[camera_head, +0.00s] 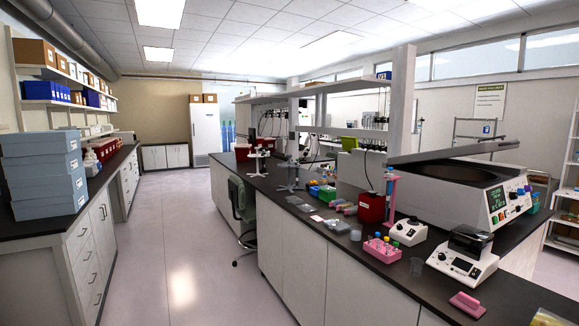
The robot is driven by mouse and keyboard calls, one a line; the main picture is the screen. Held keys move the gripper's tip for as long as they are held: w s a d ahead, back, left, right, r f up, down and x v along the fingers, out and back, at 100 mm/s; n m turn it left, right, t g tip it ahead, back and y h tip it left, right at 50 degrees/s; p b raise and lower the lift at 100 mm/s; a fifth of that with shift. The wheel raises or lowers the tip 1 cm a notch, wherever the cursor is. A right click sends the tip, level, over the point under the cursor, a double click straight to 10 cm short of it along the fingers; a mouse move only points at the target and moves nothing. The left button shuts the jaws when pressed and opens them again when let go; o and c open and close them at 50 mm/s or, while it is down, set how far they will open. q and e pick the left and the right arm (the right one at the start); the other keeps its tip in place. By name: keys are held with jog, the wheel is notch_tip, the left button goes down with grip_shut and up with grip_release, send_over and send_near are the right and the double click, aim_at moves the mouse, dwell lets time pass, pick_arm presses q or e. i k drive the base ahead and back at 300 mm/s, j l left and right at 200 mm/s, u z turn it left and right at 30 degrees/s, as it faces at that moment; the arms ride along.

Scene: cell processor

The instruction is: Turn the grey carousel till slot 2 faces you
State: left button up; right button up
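A grey stand with a star-shaped base (290,187) is on the dark island bench; it may be the grey carousel, but I cannot be sure. A similar, whiter stand (259,160) is further back and to its left. Both look upright. Both are small in the view, and I cannot read any slot numbers or tell which slot faces me. Neither of my grippers is in view.
The island bench also holds a red container (371,208), a pink tube rack (381,250), a white instrument (463,259) and a large centrifuge with its lid up (470,195). A dark green chair (243,205) stands against the bench. The aisle floor (180,235) is clear.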

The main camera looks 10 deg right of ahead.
aim_at(289, 170)
jog(key=i, duration=0.6)
jog(key=i+l+u, duration=0.15)
jog(key=i, duration=0.45)
jog(key=i+l, duration=0.1)
jog(key=i, duration=0.5)
